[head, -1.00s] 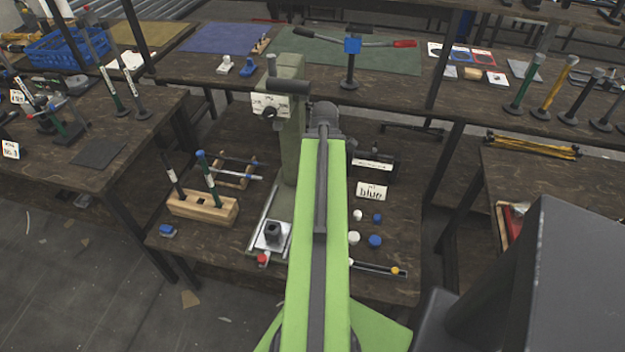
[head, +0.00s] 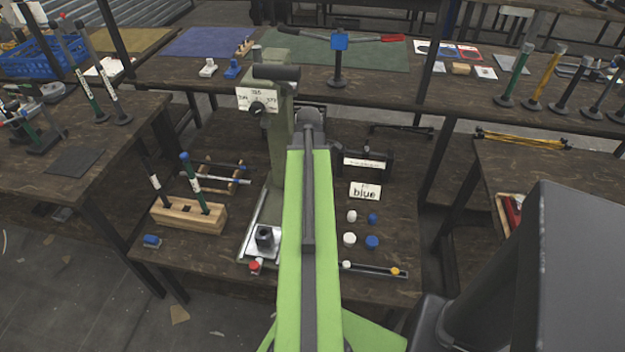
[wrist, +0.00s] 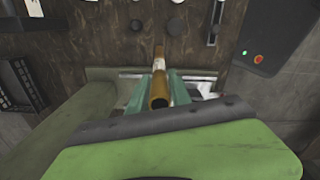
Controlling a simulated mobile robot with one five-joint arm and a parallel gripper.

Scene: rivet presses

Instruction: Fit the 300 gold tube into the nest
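A gold tube (wrist: 159,88) with a pale band is clasped between the teal fingers of my gripper (wrist: 160,92) in the wrist view; any number on it is unreadable. My arm hides the gripper and tube in the head view. The green press (head: 281,130) has a white dial plate (head: 258,99) and stands on the bench just left of my arm. The nest (head: 265,237), a dark socket block, sits on the silver base plate (head: 250,254) at the press foot. In the wrist view silver metal shows behind the fingers; the nest cannot be made out there.
A wooden block (head: 187,216) with two upright tools stands left of the press. White and blue caps (head: 372,242), a "blue" card (head: 365,190) and a dark rail (head: 375,270) lie right of my arm. Several upright stands, one with a yellow tube (head: 549,77), fill the back-right shelf.

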